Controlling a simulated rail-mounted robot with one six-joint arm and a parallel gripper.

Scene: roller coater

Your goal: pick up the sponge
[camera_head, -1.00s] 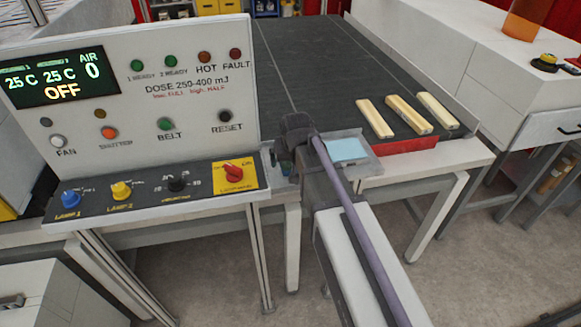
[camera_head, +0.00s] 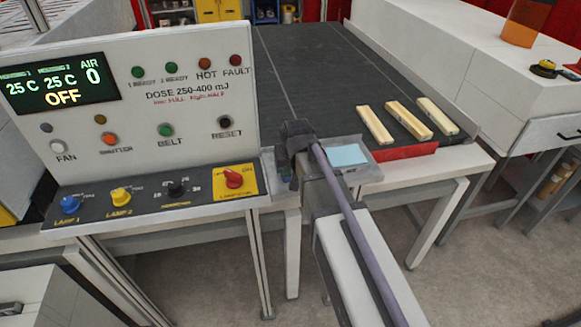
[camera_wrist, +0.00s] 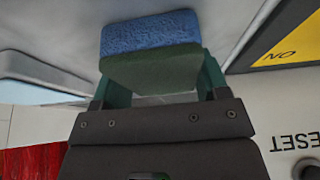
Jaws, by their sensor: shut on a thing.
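The sponge (camera_wrist: 150,35) shows in the wrist view as a block with a textured blue part and a dark green part (camera_wrist: 150,70). It sits between the two green fingers of my gripper (camera_wrist: 158,82), which is shut on it. In the head view my gripper (camera_head: 284,172) is beside the right end of the control panel, at the near end of the dark belt. The sponge cannot be made out there; my wrist and arm cover that area.
A grey tray (camera_head: 372,165) with a light blue pad (camera_head: 348,154) lies just right of my wrist. Several pale bars (camera_head: 408,118) lie on the belt (camera_head: 320,75) by a red strip (camera_head: 405,152). The control panel (camera_head: 180,90) stands close on the left.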

